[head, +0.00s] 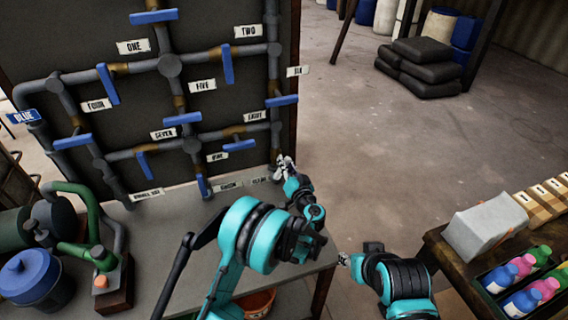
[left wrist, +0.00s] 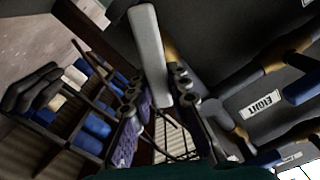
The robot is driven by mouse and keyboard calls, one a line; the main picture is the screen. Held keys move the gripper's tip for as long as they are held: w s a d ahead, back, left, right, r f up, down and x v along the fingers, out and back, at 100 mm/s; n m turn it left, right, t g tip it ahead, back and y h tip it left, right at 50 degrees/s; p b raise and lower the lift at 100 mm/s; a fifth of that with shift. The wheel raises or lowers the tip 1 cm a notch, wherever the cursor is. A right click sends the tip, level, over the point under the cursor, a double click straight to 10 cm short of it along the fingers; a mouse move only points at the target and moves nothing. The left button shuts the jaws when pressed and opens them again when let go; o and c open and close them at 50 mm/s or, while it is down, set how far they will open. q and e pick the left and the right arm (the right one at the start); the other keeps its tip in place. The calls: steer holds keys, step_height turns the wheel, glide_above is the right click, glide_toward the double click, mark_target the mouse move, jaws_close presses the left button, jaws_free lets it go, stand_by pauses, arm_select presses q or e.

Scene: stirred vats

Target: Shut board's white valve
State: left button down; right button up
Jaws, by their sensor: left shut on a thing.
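The dark pipe board (head: 75,35) stands at the back left and carries grey pipes. The white valve's pale lever handle (left wrist: 150,50) shows large in the left wrist view, between the fingers. In the head view it is mostly hidden by my gripper at the board's lower right corner. My left gripper (head: 283,165) is shut on this handle; its fingers also show in the left wrist view (left wrist: 157,100). Whether the handle lies along or across its pipe, I cannot tell. My right gripper (head: 345,259) is beside the bench, away from the board; its jaws are too small to judge.
Several blue lever handles (head: 228,64) stick out from the board's pipes. A green pump (head: 85,230) and a blue pot (head: 30,275) stand on the left of the bench. A side table with bottles (head: 524,266) is at the right. The floor between is clear.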

arm_select(q)
steer(key=m, duration=0.4)
steer(key=d+f+m, duration=0.1)
steer(key=m, duration=0.1)
steer(key=shift+w, duration=0.15)
steer(key=m, duration=0.3)
steer(key=f+m, duration=0.1)
steer(key=m, duration=0.1)
steer(key=shift+d+m, duration=0.1)
steer(key=shift+m, duration=0.3)
steer(key=shift+f, duration=0.1)
steer(key=c, duration=1.4)
jaws_free()
steer(key=v, duration=1.2)
